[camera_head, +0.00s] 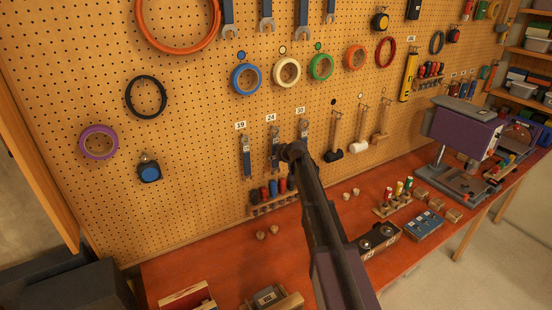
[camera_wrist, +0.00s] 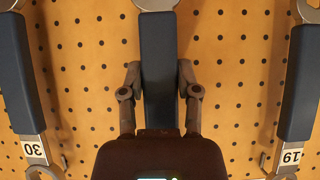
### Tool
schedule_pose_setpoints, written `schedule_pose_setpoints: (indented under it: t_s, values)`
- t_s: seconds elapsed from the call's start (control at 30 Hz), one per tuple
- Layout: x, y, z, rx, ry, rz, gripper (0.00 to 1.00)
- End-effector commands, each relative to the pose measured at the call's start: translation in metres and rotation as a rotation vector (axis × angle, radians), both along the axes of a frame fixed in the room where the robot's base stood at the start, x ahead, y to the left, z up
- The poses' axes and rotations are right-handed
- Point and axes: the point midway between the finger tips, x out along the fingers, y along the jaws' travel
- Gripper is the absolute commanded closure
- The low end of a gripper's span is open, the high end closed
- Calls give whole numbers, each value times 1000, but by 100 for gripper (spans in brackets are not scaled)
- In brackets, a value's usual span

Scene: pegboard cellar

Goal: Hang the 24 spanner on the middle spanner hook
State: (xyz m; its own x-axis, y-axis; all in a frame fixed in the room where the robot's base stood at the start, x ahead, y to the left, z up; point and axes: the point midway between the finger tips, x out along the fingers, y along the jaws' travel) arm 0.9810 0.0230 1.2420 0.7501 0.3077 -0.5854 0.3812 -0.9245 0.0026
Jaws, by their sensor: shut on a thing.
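The 24 spanner (camera_head: 275,152), with a dark blue handle, stands upright at the pegboard under the label 24 (camera_head: 271,117). In the wrist view, its handle (camera_wrist: 158,65) runs between the two fingers of my gripper (camera_wrist: 160,85), which is shut on it. In the head view, my arm's end covers part of it. The spanner's label end is hidden behind my gripper in the wrist view. The middle hook is too small or hidden, so I cannot tell whether the ring is around it.
The 19 spanner (camera_head: 246,158) hangs to the left and the 30 spanner (camera_head: 304,132) to the right, both close by. A rack of screwdrivers (camera_head: 272,196) is just below. Mallets (camera_head: 334,148) hang further right. The red bench (camera_head: 215,250) runs beneath.

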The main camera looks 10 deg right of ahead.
Motion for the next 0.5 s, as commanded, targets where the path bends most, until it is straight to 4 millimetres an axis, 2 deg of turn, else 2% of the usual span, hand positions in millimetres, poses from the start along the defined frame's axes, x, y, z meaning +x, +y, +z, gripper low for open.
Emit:
schedule_pose_setpoints:
  t_s: [0.4, 0.43, 0.5]
  values:
    - [0, 0, 0, 0, 0, 0, 100]
    - [0, 0, 0, 0, 0, 0, 52]
    - [0, 0, 0, 0, 0, 0, 31]
